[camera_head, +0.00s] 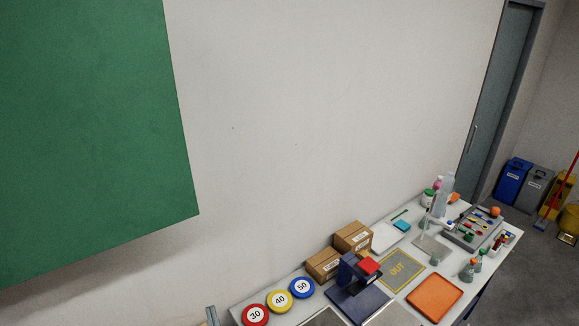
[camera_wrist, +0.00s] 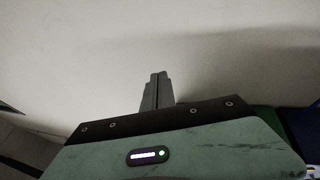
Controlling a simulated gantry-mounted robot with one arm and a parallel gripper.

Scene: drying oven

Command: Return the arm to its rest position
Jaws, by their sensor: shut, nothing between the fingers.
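My gripper (camera_wrist: 157,90) shows in the wrist view with its two fingers closed together and nothing between them. Behind the fingers is a plain pale wall, and the fingers appear clear of any object.
In the head view a table (camera_head: 399,313) stands along the wall at lower right. It carries an orange tray (camera_head: 434,297), a yellow-marked OUT mat (camera_head: 400,270), cardboard boxes (camera_head: 352,237), numbered discs (camera_head: 279,301) and a dark blue device (camera_head: 357,300). A green panel (camera_head: 90,130) fills the upper left. Bins (camera_head: 513,181) stand on the floor.

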